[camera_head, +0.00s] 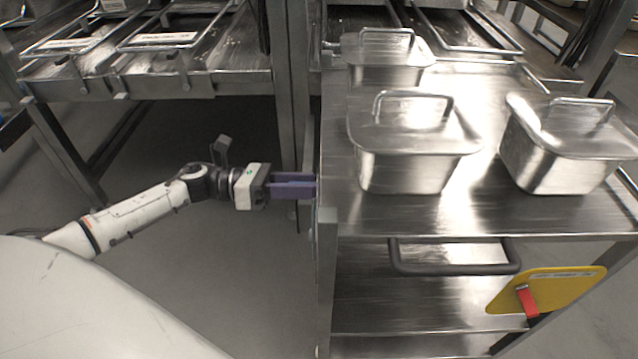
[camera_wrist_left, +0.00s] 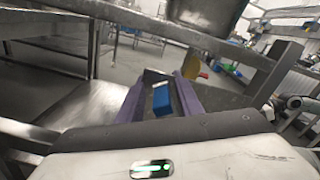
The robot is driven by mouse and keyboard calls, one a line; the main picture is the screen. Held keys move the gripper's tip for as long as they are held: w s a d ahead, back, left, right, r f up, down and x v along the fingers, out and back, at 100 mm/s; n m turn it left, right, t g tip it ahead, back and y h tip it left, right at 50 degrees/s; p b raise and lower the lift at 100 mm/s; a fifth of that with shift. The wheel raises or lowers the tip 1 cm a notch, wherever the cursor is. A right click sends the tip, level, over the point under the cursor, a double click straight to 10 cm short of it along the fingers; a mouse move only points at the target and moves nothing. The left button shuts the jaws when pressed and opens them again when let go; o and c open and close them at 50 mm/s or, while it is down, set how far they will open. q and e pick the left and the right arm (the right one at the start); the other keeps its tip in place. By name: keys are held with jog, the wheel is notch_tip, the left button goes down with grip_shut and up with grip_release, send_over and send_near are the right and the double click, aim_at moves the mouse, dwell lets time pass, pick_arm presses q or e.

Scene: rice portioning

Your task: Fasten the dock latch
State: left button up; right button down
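My left gripper (camera_head: 292,186) has purple fingers and reaches the left side of the steel cart (camera_head: 450,222), near its upright. In the left wrist view, the fingers of my left gripper (camera_wrist_left: 160,92) stand apart on either side of a small blue block (camera_wrist_left: 162,98) with a dark part beside it. This block may be the dock latch's handle; I cannot tell for certain. Gaps show between it and the fingers, so the gripper looks open. The block is hidden in the head view. My right gripper is not in view.
Lidded steel pans (camera_head: 413,140) stand on the cart. A steel counter (camera_head: 150,85) stands at the back left. The floor beneath is clear.

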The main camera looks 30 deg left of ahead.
pick_arm(q)
jog(key=v, duration=1)
jog(key=shift+a, duration=0.15)
jog(key=shift+s, duration=0.1)
